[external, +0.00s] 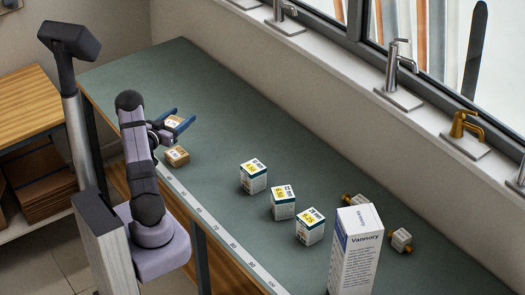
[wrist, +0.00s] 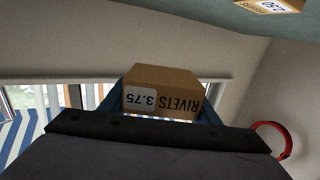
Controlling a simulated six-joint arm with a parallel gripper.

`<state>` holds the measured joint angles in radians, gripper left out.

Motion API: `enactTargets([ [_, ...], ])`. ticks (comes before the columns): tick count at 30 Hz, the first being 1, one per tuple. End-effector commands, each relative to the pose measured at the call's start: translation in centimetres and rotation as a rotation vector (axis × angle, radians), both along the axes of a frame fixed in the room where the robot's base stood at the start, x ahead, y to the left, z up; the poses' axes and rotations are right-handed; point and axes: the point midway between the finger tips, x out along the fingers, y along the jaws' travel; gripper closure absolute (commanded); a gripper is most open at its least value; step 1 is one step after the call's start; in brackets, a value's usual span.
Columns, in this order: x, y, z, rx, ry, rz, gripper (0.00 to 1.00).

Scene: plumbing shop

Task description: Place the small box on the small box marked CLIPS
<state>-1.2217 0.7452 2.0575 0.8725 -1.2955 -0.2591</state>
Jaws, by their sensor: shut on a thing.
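My gripper (external: 179,121) is shut on a small brown box (external: 173,121) and holds it above the bench. In the wrist view the held box (wrist: 160,88) shows the print RIVETS 3.75 upside down, between the blue fingers. Another small brown box (external: 176,156) sits on the bench near its front edge, below the held box and apart from it. A brown box with a white label (wrist: 283,5) is cut off at the top right of the wrist view. I cannot read the word CLIPS on any box.
Three white boxes with yellow labels (external: 253,176) stand in a row on the green bench (external: 200,85). A tall white Vannory box (external: 355,255) stands at the near right, with brass-ended fittings (external: 400,240) beside it. The far left bench top is clear.

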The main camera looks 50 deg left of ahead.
Motion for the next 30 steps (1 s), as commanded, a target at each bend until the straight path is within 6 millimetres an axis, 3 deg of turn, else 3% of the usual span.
enactTargets([
  [5, 0.0, 0.0, -0.7, 0.000, 0.001, 0.000, 0.68],
  [16, 0.0, 0.0, -5.1, -0.001, 0.001, 0.001, 0.68],
  [30, 0.0, -0.1, -7.2, -0.003, 0.001, 0.000, 0.68],
])
